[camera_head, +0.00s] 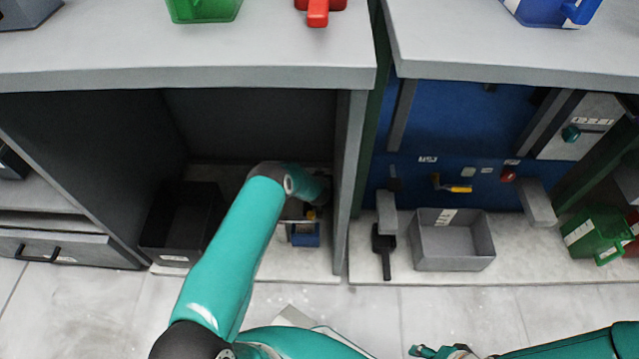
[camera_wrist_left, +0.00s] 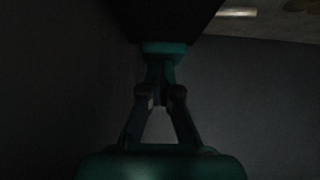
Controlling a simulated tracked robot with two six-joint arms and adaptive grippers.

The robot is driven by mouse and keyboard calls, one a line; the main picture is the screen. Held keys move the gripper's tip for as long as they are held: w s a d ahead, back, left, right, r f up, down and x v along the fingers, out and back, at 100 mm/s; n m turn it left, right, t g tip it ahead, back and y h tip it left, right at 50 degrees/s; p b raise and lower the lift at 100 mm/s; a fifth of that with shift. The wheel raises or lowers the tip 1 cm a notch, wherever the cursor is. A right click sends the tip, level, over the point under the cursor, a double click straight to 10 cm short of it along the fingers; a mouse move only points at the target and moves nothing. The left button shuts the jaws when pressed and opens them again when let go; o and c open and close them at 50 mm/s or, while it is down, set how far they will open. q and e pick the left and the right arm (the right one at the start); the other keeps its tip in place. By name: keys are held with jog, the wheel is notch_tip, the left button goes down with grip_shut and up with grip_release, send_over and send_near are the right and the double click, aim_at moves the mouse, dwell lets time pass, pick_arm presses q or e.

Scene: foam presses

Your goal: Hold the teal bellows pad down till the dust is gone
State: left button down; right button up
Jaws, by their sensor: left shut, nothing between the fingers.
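My left arm reaches into the open left cabinet bay in the head view, and its wrist hides its fingers there. In the left wrist view my left gripper (camera_wrist_left: 161,75) is shut and empty. A small teal piece (camera_wrist_left: 165,48) shows at its tips, under a dark block (camera_wrist_left: 170,18); I cannot tell whether it is the bellows pad or the fingertips. No dust is visible in the dim bay. My right gripper (camera_head: 440,351) is at the bottom edge of the head view, too small to read.
A blue item (camera_head: 305,237) stands below my left wrist. A black bin (camera_head: 180,225) is to its left. Bay walls close in on both sides.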

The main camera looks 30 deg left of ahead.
dwell(0.3)
pick_arm(q)
notch_tip(320, 180, down, 3)
jog(key=b, duration=0.3)
jog(key=shift+r, duration=0.1)
jog(key=shift+s+d+f, duration=0.15)
jog(key=shift+s+f, duration=0.05)
jog(key=shift+f, duration=0.05)
dwell(0.9)
dwell(1.4)
jog(key=r+p, duration=0.1)
jog(key=r, duration=0.1)
jog(key=r+p, duration=0.2)
jog(key=r, duration=0.1)
jog(key=shift+w+a+r, duration=0.2)
jog(key=shift+a+r, duration=0.05)
jog(key=shift+r, duration=0.05)
jog(key=p+v, duration=0.4)
jog(key=v, duration=0.5)
jog(key=shift+d, duration=0.25)
jog(key=shift+s, duration=0.15)
